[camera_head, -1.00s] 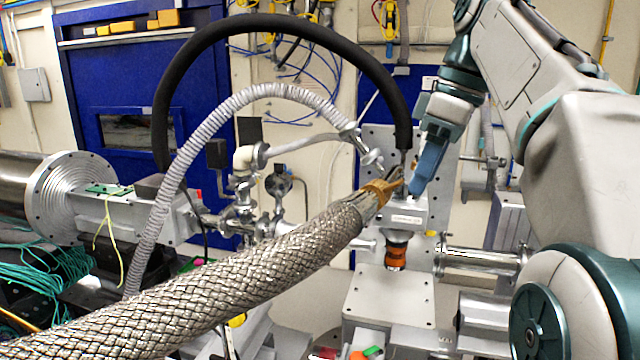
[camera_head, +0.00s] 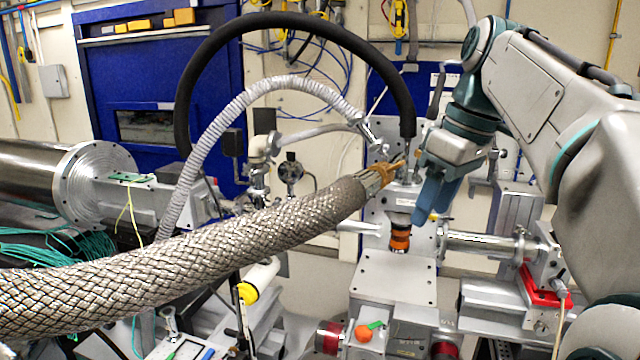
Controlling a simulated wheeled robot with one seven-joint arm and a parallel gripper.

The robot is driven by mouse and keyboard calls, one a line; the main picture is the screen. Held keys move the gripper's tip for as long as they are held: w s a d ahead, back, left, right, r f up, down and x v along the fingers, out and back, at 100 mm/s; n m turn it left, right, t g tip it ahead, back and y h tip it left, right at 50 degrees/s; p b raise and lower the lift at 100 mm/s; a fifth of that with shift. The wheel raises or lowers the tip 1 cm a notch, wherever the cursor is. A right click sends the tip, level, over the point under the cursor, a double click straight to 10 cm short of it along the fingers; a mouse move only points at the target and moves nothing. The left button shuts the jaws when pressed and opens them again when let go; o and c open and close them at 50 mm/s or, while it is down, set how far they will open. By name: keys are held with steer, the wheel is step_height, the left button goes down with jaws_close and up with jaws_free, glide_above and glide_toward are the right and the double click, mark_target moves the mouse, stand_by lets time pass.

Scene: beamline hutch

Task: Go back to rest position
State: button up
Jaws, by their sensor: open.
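My gripper (camera_head: 426,214) has blue fingers and hangs from my arm right of centre. The fingers point down and slightly left, and they look empty. They overlap the grey vertical plate (camera_head: 425,245) in the picture, just right of an orange and black fitting (camera_head: 400,238). I cannot tell whether they touch anything. The end of the thick braided metal hose (camera_head: 190,240) lies just left of my gripper in the picture.
A black hose (camera_head: 290,20) arches over a ribbed grey hose (camera_head: 235,100). A flat metal block (camera_head: 395,285) stands below my gripper. A steel pipe (camera_head: 480,243) runs to the right. A blue cabinet (camera_head: 150,80) stands behind at left.

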steer(key=s+f+m+t+h+b, duration=0.1)
steer(key=s+f+m, duration=0.3)
steer(key=f, duration=1.1)
steer(key=s+a+f+m+t+h+b, duration=0.1)
steer(key=s+f+m+b, duration=0.2)
steer(key=s+f, duration=0.5)
step_height(320, 180, down, 8)
steer(key=shift+s+a+f+m+h+b, duration=0.15)
steer(key=shift+s+m+h+b, duration=0.2)
steer(key=shift+m, duration=0.55)
steer(key=c, duration=0.4)
steer(key=shift+o, duration=0.2)
steer(key=shift+a, duration=0.1)
